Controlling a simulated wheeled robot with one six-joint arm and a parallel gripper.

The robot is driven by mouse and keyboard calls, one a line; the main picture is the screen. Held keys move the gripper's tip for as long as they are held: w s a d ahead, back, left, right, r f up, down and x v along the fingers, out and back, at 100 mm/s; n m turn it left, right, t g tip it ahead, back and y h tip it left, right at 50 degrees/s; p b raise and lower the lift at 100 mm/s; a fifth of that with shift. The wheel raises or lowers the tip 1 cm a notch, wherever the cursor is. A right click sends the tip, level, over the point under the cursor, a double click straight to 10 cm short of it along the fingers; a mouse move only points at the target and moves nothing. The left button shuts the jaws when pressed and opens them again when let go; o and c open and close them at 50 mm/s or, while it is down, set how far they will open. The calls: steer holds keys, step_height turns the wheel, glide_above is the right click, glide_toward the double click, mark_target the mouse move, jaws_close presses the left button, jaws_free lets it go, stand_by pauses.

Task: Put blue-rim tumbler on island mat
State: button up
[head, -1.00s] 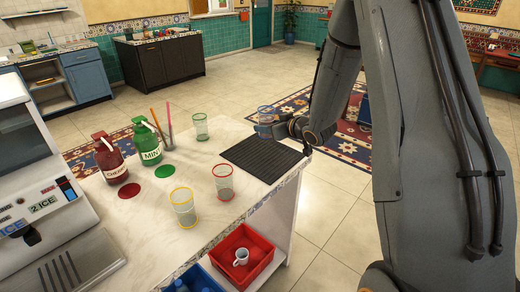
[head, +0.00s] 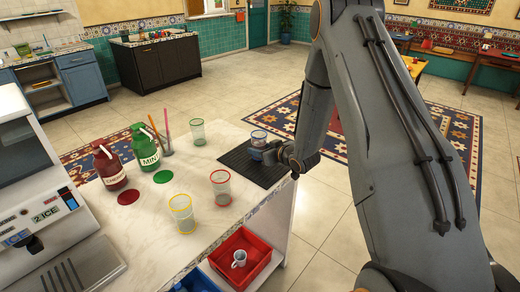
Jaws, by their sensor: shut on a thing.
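The blue-rim tumbler (head: 259,136) is clear with a blue rim. It is upright in my gripper (head: 262,153), whose jaws are shut around its lower part. The tumbler and gripper appear over the dark ribbed island mat (head: 236,164), toward its back right part. My gripper hides the tumbler's base, so I cannot tell whether it touches the mat.
A red-rim tumbler (head: 221,188), a yellow-rim tumbler (head: 182,214) and a green-rim tumbler (head: 198,132) stand on the counter (head: 150,225). The CHERRY bottle (head: 109,166) and MINT bottle (head: 144,147) stand at left. A red bin (head: 257,262) with a mug is below the front edge.

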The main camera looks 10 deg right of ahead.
steer(key=shift+f, duration=0.25)
steer(key=shift+f, duration=0.1)
steer(key=o, duration=1.1)
